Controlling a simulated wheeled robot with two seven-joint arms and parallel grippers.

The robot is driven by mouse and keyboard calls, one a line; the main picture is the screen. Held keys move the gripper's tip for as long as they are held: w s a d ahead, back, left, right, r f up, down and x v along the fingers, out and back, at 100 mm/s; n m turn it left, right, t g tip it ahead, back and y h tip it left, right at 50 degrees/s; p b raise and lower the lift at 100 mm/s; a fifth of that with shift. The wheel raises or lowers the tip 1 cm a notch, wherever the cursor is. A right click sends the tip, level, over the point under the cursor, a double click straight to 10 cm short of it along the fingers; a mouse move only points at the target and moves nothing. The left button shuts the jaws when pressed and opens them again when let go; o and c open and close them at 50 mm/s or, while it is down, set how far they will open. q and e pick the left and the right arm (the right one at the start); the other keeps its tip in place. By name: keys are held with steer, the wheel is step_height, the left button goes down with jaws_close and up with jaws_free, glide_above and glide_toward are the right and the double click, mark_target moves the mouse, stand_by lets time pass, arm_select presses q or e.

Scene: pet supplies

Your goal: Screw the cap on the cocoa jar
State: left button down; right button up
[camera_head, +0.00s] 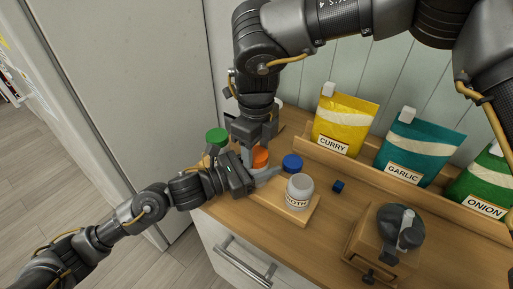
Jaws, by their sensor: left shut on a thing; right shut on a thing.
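An orange cap (260,157) shows between my two grippers. My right gripper (258,145) comes down from above and is shut on the orange cap. My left gripper (266,175) reaches in from the left, just below it, and is shut on what seems to be the jar under that cap. The jar's body and any label are hidden by the grippers, so I cannot tell whether the cap is seated or its name. A grey jar (299,191) with a partly visible label ending "OTH" stands on a wooden board (306,214) to the right.
A blue cap (292,162) and a green cap (216,136) are close by. A small dark blue cube (338,186) lies on the counter (340,225). Curry (343,120), garlic (417,148) and onion (484,187) bags stand behind. A dark-topped wooden grinder (385,254) is front right.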

arm_select(q)
steer(key=shift+r, duration=0.25)
arm_select(e)
steer(key=m, duration=0.8)
arm_select(q)
steer(key=shift+w, duration=0.1)
arm_select(e)
steer(key=o, duration=1.1)
steer(key=shift+c, duration=0.2)
steer(key=shift+r, duration=2.3)
